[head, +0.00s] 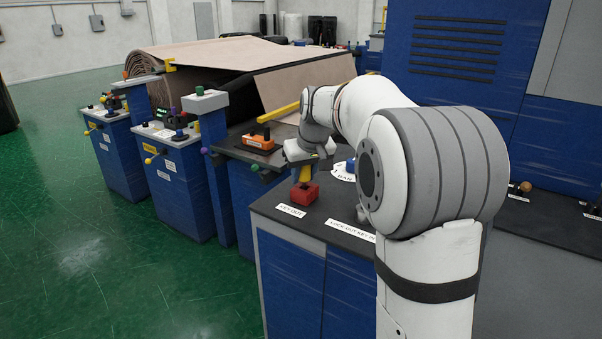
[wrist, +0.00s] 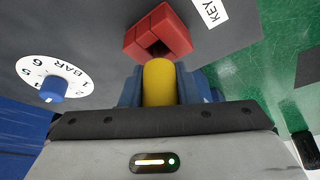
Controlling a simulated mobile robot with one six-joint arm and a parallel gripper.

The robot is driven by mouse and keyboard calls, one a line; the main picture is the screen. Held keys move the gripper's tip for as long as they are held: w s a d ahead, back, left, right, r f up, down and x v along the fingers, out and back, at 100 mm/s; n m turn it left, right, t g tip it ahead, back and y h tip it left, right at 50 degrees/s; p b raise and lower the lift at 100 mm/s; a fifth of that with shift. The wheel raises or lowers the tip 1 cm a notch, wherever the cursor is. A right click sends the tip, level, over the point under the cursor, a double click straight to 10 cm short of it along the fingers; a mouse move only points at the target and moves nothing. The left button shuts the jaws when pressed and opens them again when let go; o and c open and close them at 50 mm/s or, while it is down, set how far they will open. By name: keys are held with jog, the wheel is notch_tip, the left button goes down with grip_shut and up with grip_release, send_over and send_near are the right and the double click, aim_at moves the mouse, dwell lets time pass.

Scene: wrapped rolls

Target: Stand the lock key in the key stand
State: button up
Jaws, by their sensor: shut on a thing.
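The lock key (wrist: 158,84) is a yellow, round-ended piece between the blue fingers of my gripper (wrist: 160,90). The gripper is shut on it. The key stand (wrist: 157,28) is a red block with a dark opening on the side facing the key. In the head view the yellow key (head: 305,174) points down from my gripper (head: 306,166) right at the red stand (head: 304,194). The key's lower end is hidden, so I cannot tell whether it is inside the stand or just above it.
The stand sits on a dark bench top (head: 325,222) beside a "KEY OUT" label (head: 291,211). A white dial with a blue knob (wrist: 53,88) is close by. A "LOCK-OUT KEY IN" label (head: 351,230) lies to the right. An orange box (head: 258,142) stands on the neighbouring console.

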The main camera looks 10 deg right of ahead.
jog(key=shift+f, duration=0.1)
jog(key=o, duration=1.1)
jog(key=shift+c, duration=0.2)
jog(key=v, duration=0.7)
jog(key=s+f, duration=0.5)
jog(key=s, duration=0.5)
jog(key=s+f+m+g, duration=0.1)
jog(key=s+f, duration=0.4)
jog(key=s, duration=0.5)
jog(key=s+f+m+g, duration=0.1)
jog(key=s+f, duration=0.4)
jog(key=s, duration=0.5)
jog(key=shift+s+a+f+h, duration=0.2)
jog(key=shift+s+a+h, duration=0.2)
jog(key=shift+a, duration=0.1)
